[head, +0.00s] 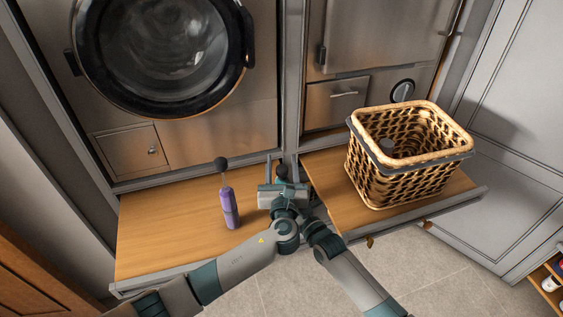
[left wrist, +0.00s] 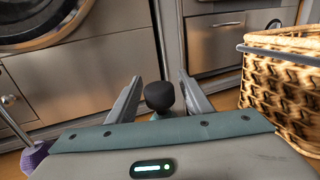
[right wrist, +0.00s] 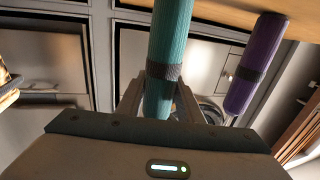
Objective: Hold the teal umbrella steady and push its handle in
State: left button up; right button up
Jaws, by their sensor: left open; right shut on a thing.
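The teal umbrella (right wrist: 170,35) shows in the right wrist view as a ribbed teal cylinder with a dark band. My right gripper (right wrist: 160,92) is shut on it near that band. In the head view the teal body is mostly hidden behind my arms. Its dark round handle (left wrist: 160,96) shows in the left wrist view between the fingers of my left gripper (left wrist: 160,88). These fingers are open, one on each side of the handle, with gaps. In the head view the left gripper (head: 282,168) stands over the handle (head: 282,171).
A purple umbrella (head: 229,207) with its dark handle raised on a rod stands left on the wooden bench (head: 160,225). A wicker basket (head: 380,175) stands on the right-hand board. A steel front with a round door (head: 160,50) rises behind. The bench's left part is clear.

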pick_arm(q)
jog(key=s, duration=1.1)
jog(key=shift+d, duration=0.15)
jog(key=shift+s, duration=0.1)
pick_arm(e)
jog(key=o, duration=1.3)
jog(key=v, duration=1.2)
pick_arm(q)
jog(key=shift+f, duration=0.1)
pick_arm(e)
jog(key=shift+s, duration=0.1)
